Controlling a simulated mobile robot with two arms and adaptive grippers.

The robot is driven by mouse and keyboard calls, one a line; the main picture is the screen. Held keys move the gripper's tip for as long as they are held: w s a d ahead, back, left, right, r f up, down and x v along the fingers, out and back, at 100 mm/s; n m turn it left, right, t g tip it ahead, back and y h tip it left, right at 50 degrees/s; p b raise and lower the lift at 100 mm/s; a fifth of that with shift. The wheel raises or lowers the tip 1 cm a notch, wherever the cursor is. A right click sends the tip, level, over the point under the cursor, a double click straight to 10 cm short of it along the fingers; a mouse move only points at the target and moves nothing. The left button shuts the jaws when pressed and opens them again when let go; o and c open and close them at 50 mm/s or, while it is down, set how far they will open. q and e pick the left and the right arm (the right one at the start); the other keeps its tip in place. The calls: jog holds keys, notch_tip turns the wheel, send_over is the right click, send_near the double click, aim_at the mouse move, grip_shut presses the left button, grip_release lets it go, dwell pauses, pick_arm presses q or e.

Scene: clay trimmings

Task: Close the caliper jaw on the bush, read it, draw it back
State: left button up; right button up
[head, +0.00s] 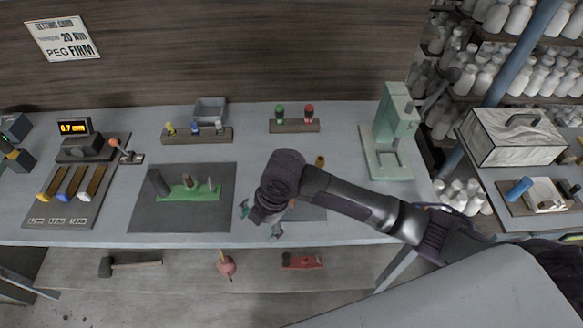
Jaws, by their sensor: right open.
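A gauge with a lit display (74,128) that seems to read 0.7 stands at the left of the bench. A lever with an orange-red knob (114,143) sticks up at its right side; this may be the caliper's sliding jaw. I cannot make out the bush or any gap at the jaw. My right gripper (259,221) is open and points down over the bench's front edge, right of the dark mat, well away from the gauge. Its fingers look empty. My left gripper is not in view.
A green fixture (188,192) with upright pegs sits on the dark mat (140,218). Peg racks (197,136) (294,126) and a grey bin (210,108) line the back. A pale green press (389,130) stands right, behind my right arm.

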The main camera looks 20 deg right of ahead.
jog(key=w+d+r+n+g+h, duration=0.1)
jog(key=w+d+r+n+h, duration=0.3)
jog(key=w+d+n, duration=0.6)
jog(key=f+b, duration=0.1)
jog(key=b, duration=0.1)
jog(key=s+f+m+b, duration=0.1)
jog(key=f+b, duration=0.1)
jog(key=f+m+b, duration=0.1)
jog(key=b, duration=0.1)
jog(key=shift+s+d+f+y, duration=0.15)
jog(key=shift+s+d+y, duration=0.05)
jog(key=shift+d+y, duration=0.15)
notch_tip(320, 180, down, 3)
jog(key=shift+f+b, duration=0.1)
jog(key=shift+b, duration=0.4)
jog(key=shift+f, duration=0.6)
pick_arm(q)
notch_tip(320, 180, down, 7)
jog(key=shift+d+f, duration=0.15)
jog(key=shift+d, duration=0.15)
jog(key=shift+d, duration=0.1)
pick_arm(e)
jog(key=c, duration=1.4)
